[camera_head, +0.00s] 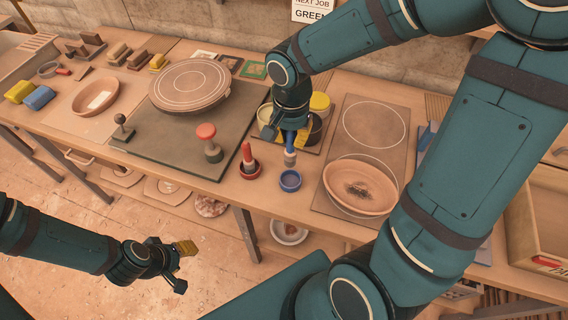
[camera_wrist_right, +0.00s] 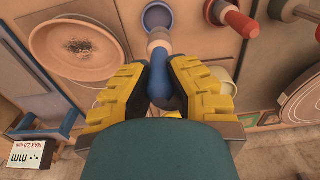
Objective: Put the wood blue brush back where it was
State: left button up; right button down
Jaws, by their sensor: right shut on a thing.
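The blue brush (camera_head: 290,141) has a blue handle and a pale lower end. My right gripper (camera_head: 291,126) is shut on its handle and holds it roughly upright, lower end down. In the right wrist view the brush (camera_wrist_right: 160,62) sits between the yellow finger pads (camera_wrist_right: 160,88). A small blue cup (camera_head: 290,181) stands on the table just in front of the brush's lower end. It also shows in the right wrist view (camera_wrist_right: 157,14). I cannot tell whether brush and cup touch. My left gripper (camera_head: 181,266) is open and empty, low over the floor.
A red brush (camera_head: 248,152) stands in a red cup (camera_head: 250,169) to the left. A clay bowl (camera_head: 360,187) sits right on a board.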

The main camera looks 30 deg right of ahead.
aim_at(292, 153)
jog(key=f, duration=0.4)
jog(key=shift+s+f+b, duration=0.25)
jog(key=shift+s+b, duration=0.05)
jog(key=shift+b, duration=0.1)
notch_tip(292, 153, down, 4)
jog(key=shift+f+b, duration=0.1)
jog(key=shift+b, duration=0.4)
jog(key=shift+w, duration=0.1)
pick_arm(q)
jog(key=shift+s+d+f, duration=0.1)
jog(key=shift+s+f, duration=0.2)
jog(key=shift+f, duration=0.2)
jog(key=shift+s+f, duration=0.25)
jog(key=shift+f, duration=0.2)
jog(key=shift+f, duration=0.1)
pick_arm(e)
jog(key=shift+f, duration=0.1)
jog(key=shift+f, duration=0.1)
jog(key=c, duration=1.1)
grip_release()
